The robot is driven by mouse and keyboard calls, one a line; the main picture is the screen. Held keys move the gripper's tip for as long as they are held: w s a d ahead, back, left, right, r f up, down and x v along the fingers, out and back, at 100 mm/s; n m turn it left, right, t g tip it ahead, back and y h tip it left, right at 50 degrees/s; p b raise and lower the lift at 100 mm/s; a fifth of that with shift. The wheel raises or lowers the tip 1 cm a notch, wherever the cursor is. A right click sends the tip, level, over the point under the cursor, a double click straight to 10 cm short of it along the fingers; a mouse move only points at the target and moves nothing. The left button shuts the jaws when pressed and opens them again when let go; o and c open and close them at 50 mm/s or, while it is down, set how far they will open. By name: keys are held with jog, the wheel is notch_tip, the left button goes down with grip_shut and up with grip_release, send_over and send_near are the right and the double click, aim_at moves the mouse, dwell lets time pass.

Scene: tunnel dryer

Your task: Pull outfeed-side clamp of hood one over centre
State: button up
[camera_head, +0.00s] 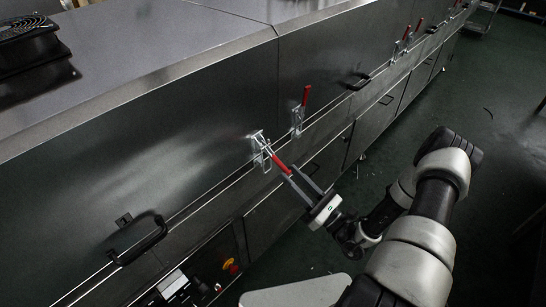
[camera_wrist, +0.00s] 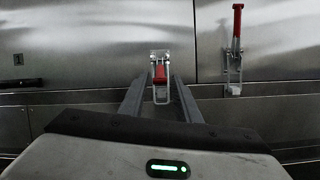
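The clamp (camera_head: 259,147) is a bright metal latch with a red handle (camera_head: 281,164), near the right end of the left steel hood panel (camera_head: 140,165). Its handle sticks outward and down from the hood, toward my gripper (camera_head: 296,175). In the wrist view the clamp's red handle (camera_wrist: 160,74) lies between the two grey fingers of my gripper (camera_wrist: 160,82). The fingers stand apart, one on each side, with gaps showing. The handle's outer end is partly hidden in the head view.
A second red-handled clamp (camera_head: 298,118) stands upright on the neighbouring panel, right of the seam. A black bar handle (camera_head: 142,240) projects at lower left. A red emergency button (camera_head: 233,267) is on the lower front. Green floor (camera_head: 490,120) is open at right.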

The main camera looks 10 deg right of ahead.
aim_at(272, 156)
jog(key=x, duration=0.8)
jog(key=shift+w+a, duration=0.2)
grip_shut()
